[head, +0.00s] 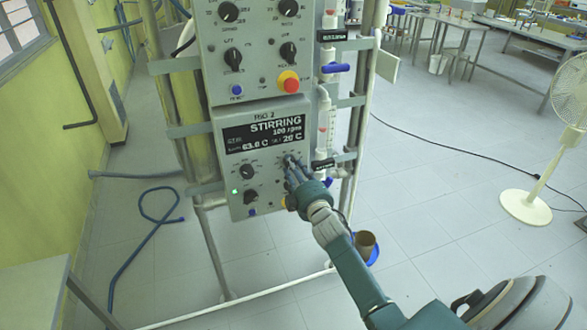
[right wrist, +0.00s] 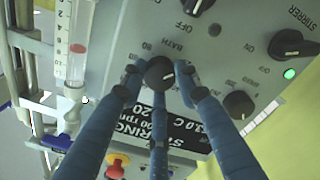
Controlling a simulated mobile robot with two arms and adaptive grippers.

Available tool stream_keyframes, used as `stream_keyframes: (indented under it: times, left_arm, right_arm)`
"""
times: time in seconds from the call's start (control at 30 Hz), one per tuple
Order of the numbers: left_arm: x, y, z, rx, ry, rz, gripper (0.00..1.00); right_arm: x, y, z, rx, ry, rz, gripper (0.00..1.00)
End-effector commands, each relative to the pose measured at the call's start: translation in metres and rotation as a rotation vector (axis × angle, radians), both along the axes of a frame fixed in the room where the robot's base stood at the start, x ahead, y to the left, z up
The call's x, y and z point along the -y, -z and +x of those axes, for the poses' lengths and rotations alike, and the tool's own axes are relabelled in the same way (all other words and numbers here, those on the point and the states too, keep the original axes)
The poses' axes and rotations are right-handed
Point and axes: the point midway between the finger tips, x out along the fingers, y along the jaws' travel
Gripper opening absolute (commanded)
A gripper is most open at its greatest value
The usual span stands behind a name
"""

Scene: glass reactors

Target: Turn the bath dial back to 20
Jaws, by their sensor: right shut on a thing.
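The bath dial (right wrist: 159,72) is a round black knob on the grey control panel (head: 232,178), with BATH printed beside it in the right wrist view. My right gripper (head: 291,168) is at this dial, and its three blue fingers (right wrist: 158,88) are closed around the knob in the right wrist view. In the head view the fingers mostly hide the dial. The panel's display (head: 264,134) reads STIRRING, 100 rpm, 63.0 C and 20 C. My left gripper is not in view.
Two other black knobs (head: 247,171) (head: 250,196) sit left of the dial, with a lit green lamp (head: 235,192). A red stop button (head: 288,81) is on the upper panel. Glass tubing with blue valve handles (head: 335,68) runs close on the right. A white fan (head: 526,205) stands at far right.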

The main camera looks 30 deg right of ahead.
Motion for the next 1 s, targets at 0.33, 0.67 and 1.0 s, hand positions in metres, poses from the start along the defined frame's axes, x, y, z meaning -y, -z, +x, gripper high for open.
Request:
stream_keyframes:
  times: [0.33, 0.67, 1.0]
  left_arm:
    - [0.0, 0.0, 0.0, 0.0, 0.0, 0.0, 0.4]
    - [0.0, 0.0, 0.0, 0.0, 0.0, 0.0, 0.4]
    - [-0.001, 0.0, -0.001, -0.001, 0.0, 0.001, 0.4]
  right_arm:
    - [-0.001, -0.004, 0.001, 0.006, -0.003, -0.006, 0.05]
    - [-0.001, -0.002, 0.0, 0.002, -0.002, -0.003, 0.5]
    - [-0.009, 0.0, -0.033, -0.002, -0.002, -0.003, 0.5]
